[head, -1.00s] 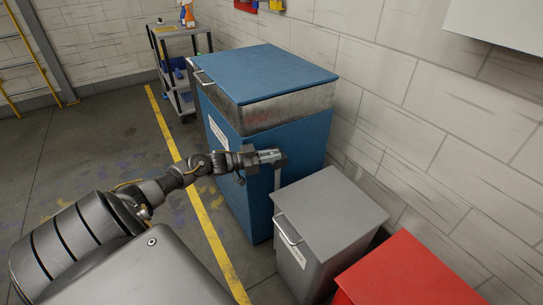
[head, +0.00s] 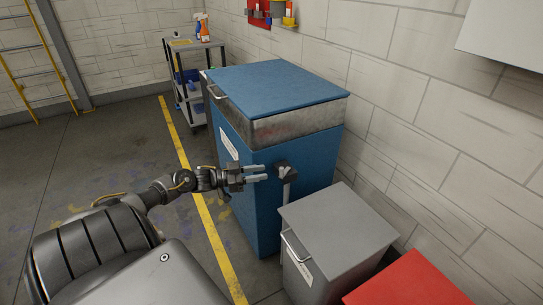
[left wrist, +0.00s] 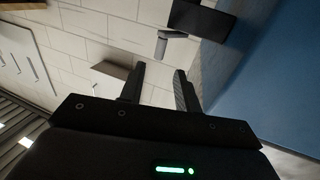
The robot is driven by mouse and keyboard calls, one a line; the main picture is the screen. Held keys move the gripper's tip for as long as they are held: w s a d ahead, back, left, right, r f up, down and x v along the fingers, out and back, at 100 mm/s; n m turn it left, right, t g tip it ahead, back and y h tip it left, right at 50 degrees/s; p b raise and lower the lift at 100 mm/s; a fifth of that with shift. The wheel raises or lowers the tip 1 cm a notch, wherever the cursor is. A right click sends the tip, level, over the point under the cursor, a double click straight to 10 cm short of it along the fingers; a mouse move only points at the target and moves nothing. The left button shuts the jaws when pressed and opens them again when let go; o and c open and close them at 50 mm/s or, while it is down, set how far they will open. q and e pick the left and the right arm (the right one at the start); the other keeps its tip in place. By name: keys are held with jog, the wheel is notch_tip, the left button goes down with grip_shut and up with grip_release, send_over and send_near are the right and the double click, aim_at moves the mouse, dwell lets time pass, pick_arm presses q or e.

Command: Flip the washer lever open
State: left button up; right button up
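The washer (head: 245,195) is a tall blue box with a metal band under its blue lid, standing against the wall. Its lever (head: 287,190) is a light grey bar hanging down from a dark pivot block on the washer's near side. My left gripper (head: 265,172) is open and empty, left of the pivot block, with its fingertips apart from it. In the left wrist view, both fingers (left wrist: 158,80) stand apart with nothing between them. The lever (left wrist: 170,37) and its dark block show beyond the fingertips, beside the blue wall. My right gripper is not in view.
A grey bin (head: 335,225) with a handle stands close beside the washer, below the lever. A red box (head: 415,285) is at the lower right. A cart (head: 190,95) with spray bottles stands behind. The floor left of the yellow line is clear.

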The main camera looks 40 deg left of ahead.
pick_arm(q)
jog(key=v, duration=0.2)
jog(key=shift+s+a, duration=0.15)
jog(key=shift+s, duration=0.05)
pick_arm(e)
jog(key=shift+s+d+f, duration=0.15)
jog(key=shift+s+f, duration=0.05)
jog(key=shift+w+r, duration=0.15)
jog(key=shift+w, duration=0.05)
